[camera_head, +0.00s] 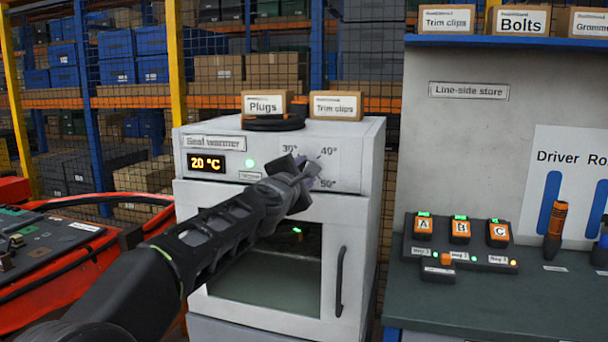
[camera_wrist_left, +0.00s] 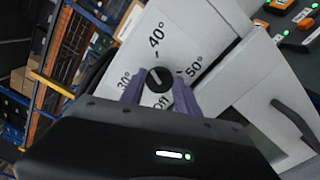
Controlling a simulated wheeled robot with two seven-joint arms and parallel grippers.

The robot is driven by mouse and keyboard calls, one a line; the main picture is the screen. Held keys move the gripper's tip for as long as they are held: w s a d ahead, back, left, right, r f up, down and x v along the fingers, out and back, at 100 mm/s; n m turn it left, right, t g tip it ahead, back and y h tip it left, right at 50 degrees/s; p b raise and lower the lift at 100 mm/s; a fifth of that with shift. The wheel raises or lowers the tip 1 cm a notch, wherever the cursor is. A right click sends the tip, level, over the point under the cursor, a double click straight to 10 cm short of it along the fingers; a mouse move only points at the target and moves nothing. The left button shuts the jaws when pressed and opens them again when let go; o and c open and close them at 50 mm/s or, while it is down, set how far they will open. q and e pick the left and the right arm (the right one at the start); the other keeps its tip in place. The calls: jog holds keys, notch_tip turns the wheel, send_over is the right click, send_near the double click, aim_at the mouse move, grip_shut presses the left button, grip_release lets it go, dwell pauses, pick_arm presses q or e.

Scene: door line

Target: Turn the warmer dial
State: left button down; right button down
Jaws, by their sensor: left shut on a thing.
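The seat warmer (camera_head: 255,200) is a white cabinet with a glass door and a display (camera_head: 206,163) reading 20 °C. A green light is lit beside the display. The black round dial (camera_wrist_left: 159,78) shows in the left wrist view, ringed by the marks Off, 30°, 40° and 50°. I cannot clearly read where its pointer stands. My left gripper (camera_head: 306,172) reaches the warmer's front panel and hides the dial in the head view. In the left wrist view its fingers (camera_wrist_left: 159,88) are on either side of the dial, shut on it. My right gripper is not in view.
Plugs (camera_head: 264,104) and Trim clips (camera_head: 335,105) boxes stand on top of the warmer. The door handle (camera_head: 340,282) is below the panel. A bench (camera_head: 480,300) with battery chargers (camera_head: 460,255) is at the right. Red equipment (camera_head: 60,260) stands at the left.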

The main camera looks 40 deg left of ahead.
pick_arm(q)
jog(key=n+b, duration=0.1)
jog(key=n, duration=0.9)
jog(key=n+b, duration=0.2)
jog(key=n, duration=0.8)
jog(key=n+b, duration=0.1)
jog(key=n, duration=1)
jog(key=shift+a+f, duration=0.2)
jog(key=shift+f, duration=0.05)
jog(key=c, duration=1)
grip_release()
jog(key=shift+r, duration=0.1)
jog(key=shift+o, duration=0.4)
jog(key=shift+s, duration=0.1)
